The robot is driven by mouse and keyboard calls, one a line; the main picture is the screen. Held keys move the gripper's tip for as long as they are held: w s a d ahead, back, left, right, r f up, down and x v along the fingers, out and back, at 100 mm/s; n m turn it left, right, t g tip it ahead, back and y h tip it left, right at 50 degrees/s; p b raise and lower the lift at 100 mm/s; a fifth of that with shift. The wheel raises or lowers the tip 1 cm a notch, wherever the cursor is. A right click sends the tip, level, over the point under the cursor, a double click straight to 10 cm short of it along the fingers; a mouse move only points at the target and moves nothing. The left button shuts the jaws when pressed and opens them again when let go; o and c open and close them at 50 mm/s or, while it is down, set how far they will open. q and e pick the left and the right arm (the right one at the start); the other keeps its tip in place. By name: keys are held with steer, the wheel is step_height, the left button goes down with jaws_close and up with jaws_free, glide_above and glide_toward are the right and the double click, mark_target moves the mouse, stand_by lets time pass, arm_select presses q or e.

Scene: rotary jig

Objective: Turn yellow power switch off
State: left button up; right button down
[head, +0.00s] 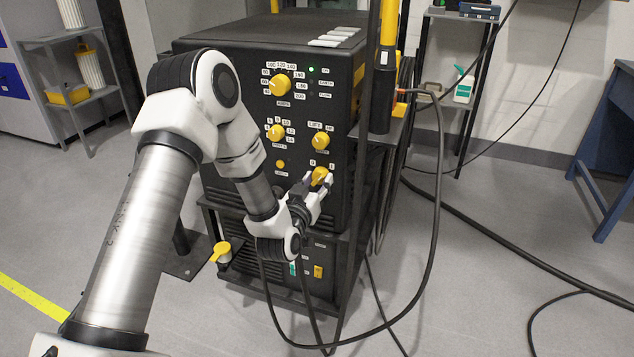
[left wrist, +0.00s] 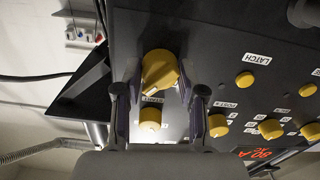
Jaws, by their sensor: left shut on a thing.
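The yellow power switch (head: 320,174) is a round knob low on the right of the black cabinet's front, with small "0" and "1" labels above it. My left gripper (head: 318,186) reaches it from below, its fingers on either side of the knob. In the left wrist view the knob (left wrist: 159,68) sits between the two fingers (left wrist: 160,82), which are shut on it. A pale pointer line shows on the knob there; which label it points to I cannot tell. My right gripper is not in view.
A yellow latch button (head: 280,164) is left of the switch. Black cables (head: 437,210) hang at the right and cross the floor.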

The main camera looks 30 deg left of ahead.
arm_select(q)
steer(key=n, duration=0.4)
steer(key=shift+b, duration=0.3)
steer(key=n+b, duration=0.1)
steer(key=n, duration=0.3)
steer(key=n+b, duration=0.1)
steer(key=n, duration=0.3)
steer(key=n+b, duration=0.1)
steer(key=n, duration=0.3)
steer(key=shift+r+n+b, duration=0.1)
steer(key=shift+n+b, duration=0.2)
steer(key=shift+b, duration=0.1)
steer(key=o, duration=1.1)
steer(key=shift+w, duration=0.1)
steer(key=shift+o, duration=0.2)
